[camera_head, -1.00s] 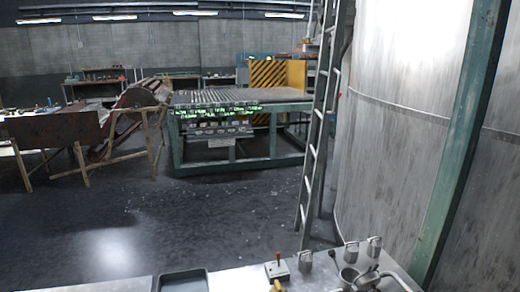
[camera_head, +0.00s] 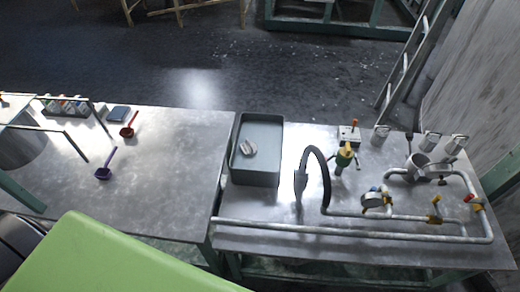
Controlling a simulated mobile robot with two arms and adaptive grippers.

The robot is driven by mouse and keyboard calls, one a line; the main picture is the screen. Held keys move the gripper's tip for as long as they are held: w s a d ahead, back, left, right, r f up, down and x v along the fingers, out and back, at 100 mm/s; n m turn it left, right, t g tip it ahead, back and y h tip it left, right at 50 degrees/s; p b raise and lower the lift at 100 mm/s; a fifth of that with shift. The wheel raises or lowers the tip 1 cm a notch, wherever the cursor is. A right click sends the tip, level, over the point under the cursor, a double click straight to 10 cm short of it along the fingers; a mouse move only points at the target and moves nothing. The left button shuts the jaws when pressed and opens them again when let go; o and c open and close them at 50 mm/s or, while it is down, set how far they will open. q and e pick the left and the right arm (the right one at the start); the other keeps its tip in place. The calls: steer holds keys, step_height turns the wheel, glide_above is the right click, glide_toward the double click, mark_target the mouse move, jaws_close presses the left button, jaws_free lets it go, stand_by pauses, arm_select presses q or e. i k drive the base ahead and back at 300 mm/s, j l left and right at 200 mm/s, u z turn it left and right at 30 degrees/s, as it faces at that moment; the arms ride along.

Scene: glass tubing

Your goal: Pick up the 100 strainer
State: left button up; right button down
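Two small long-handled, cup-shaped tools lie on the left metal table. One is red (camera_head: 127,131), near the far edge. The other is purple (camera_head: 103,173), nearer to me. They look like strainers or scoops, but no "100" marking is legible on either, so I cannot tell which is the 100 strainer. Neither gripper is in view.
The left metal table (camera_head: 180,190) has free room right of the tools. A rack of bottles (camera_head: 66,105) and a dark flat box (camera_head: 119,113) stand behind. A grey basin (camera_head: 256,174), black hose (camera_head: 323,175) and pipes (camera_head: 340,233) occupy the right bench.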

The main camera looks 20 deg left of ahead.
mark_target(379, 135)
steer(key=l+u, duration=0.95)
steer(key=k+l+u, duration=0.1)
steer(key=l+u, duration=0.35)
steer(key=j, duration=0.1)
